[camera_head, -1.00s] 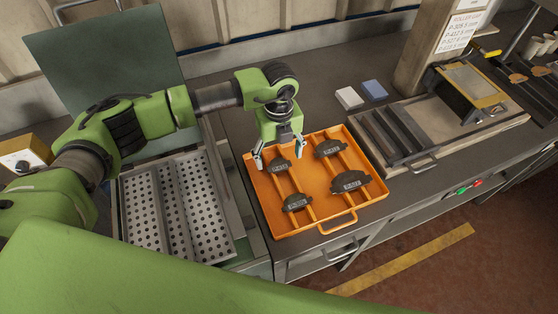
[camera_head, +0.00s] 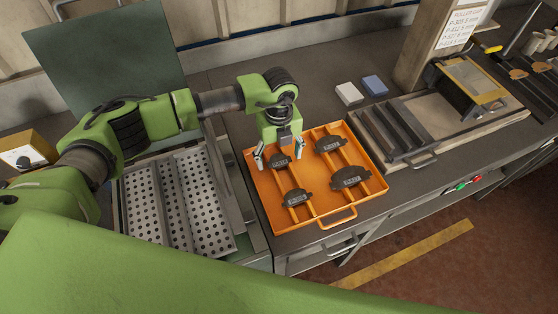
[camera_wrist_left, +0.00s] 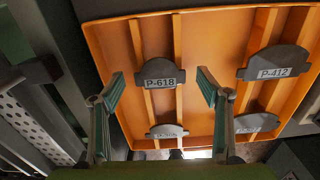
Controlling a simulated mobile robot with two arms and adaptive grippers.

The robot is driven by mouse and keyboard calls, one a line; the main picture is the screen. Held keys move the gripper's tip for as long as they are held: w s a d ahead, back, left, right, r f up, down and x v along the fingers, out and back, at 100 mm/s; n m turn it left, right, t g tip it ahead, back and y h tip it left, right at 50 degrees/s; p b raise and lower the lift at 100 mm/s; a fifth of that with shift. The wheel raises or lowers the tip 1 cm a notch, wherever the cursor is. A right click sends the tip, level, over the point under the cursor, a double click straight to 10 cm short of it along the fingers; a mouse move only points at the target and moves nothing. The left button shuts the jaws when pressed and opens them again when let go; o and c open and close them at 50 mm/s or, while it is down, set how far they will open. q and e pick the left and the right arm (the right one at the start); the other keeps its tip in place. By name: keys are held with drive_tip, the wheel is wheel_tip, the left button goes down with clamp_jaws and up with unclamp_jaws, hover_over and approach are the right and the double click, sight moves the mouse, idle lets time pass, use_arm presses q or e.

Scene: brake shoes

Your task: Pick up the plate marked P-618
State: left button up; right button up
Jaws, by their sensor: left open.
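The plate marked P-618 (camera_wrist_left: 160,78) is a dark grey piece with a white label, lying across the ribs of the orange tray (camera_head: 270,215). In the head view it is the back-left plate (camera_head: 279,160). My left gripper (camera_head: 279,158) is over it, fingers apart on either side. In the left wrist view the open fingertips (camera_wrist_left: 160,80) stand left and right of the P-618 plate, with gaps to both. I cannot tell the remaining height above it. My right gripper is not in view.
Other dark plates lie in the tray: P-412 (camera_wrist_left: 274,68), a front-left plate (camera_head: 296,198) and a front-right one (camera_head: 350,177). A perforated metal tray (camera_head: 180,205) stands left. White (camera_head: 349,94) and blue (camera_head: 375,87) blocks lie behind the orange tray.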

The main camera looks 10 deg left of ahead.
use_arm(q)
drive_tip(key=c, duration=1.2)
drive_tip(key=shift+r, duration=0.1)
